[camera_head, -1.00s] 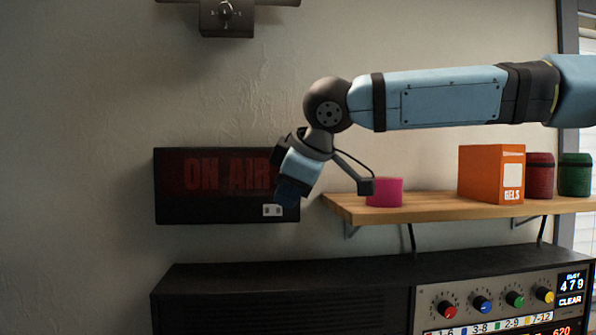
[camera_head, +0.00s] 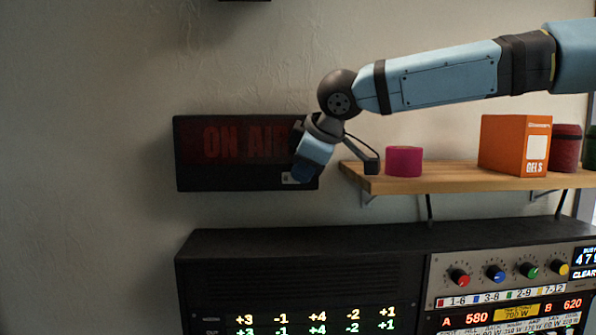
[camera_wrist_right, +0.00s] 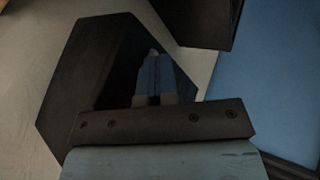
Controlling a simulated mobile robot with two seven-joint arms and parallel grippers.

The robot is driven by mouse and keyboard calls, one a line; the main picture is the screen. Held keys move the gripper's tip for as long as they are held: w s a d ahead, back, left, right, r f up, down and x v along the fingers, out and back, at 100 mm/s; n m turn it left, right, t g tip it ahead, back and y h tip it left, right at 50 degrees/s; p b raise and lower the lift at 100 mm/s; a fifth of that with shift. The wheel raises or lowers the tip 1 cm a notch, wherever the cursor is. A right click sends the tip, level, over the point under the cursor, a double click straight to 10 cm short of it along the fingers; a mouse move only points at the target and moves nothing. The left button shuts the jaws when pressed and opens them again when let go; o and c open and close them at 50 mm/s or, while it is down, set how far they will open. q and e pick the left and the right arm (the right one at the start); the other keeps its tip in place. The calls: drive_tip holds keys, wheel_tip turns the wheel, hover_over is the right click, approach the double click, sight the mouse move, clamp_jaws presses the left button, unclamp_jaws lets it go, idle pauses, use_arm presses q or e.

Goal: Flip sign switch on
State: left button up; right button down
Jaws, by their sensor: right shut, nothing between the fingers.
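The ON AIR sign (camera_head: 235,165) is a black box on the wall, with dim, unlit red letters. At its lower right corner a small pale switch plate (camera_head: 288,179) shows in part; the rest is hidden behind my right gripper. My right gripper (camera_head: 301,176) has blue fingers, is shut and empty, and points down at that corner. I cannot tell whether it touches the switch. In the right wrist view the shut blue fingers (camera_wrist_right: 154,75) stand before a dark surface, and no switch can be made out. My left gripper is in neither view.
A wooden shelf (camera_head: 440,181) right of the sign holds a magenta cylinder (camera_head: 404,161), an orange GELS box (camera_head: 513,145) and red and green rolls. Below is a black rack (camera_head: 310,243) with coloured knobs and lit displays. The wall left of the sign is clear.

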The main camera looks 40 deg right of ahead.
drive_tip(key=shift+d+r, duration=0.1)
drive_tip(key=shift+r, duration=0.05)
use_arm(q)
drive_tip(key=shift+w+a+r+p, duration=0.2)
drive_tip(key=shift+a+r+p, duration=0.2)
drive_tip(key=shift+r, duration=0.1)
use_arm(e)
drive_tip(key=shift+w+a, duration=0.15)
drive_tip(key=shift+a, duration=0.75)
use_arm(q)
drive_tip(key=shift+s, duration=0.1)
use_arm(e)
drive_tip(key=shift+d, duration=0.1)
